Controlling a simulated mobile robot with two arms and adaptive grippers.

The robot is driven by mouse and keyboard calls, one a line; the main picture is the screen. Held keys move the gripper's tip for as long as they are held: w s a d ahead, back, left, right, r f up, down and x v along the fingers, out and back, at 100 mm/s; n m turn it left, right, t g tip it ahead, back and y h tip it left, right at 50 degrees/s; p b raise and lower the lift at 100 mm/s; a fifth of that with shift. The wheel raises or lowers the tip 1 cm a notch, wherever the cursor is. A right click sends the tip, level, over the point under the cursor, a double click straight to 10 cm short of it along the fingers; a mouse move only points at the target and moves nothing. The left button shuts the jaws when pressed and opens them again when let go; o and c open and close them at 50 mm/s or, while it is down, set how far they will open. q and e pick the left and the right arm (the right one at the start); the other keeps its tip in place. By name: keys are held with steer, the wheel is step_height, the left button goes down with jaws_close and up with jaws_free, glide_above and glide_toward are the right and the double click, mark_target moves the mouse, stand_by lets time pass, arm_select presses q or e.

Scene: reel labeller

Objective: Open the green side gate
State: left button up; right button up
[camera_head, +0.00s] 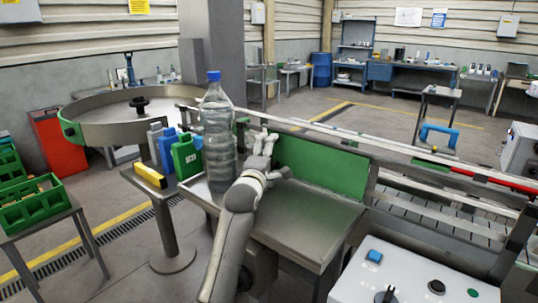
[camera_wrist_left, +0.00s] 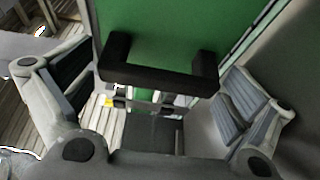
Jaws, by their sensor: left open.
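The green side gate (camera_head: 320,166) is an upright green panel along the back edge of a metal table, beside the conveyor. In the left wrist view the gate (camera_wrist_left: 160,22) fills the top middle, with a black U-shaped handle (camera_wrist_left: 158,79) on it. My left gripper (camera_head: 264,145) is at the gate's left end in the head view. In the wrist view my left gripper (camera_wrist_left: 155,95) is open, with one finger on each side of the handle and gaps between them. The handle is hidden in the head view. My right gripper is not in view.
A clear bottle with a blue cap (camera_head: 217,135) stands left of my left gripper. Blue, green and yellow blocks (camera_head: 187,157) are beside it. The metal table top (camera_head: 300,215) is bare in front of the gate. A white control box (camera_head: 410,280) is at the lower right.

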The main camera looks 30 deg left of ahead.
arm_select(q)
steer(key=shift+w, duration=0.15)
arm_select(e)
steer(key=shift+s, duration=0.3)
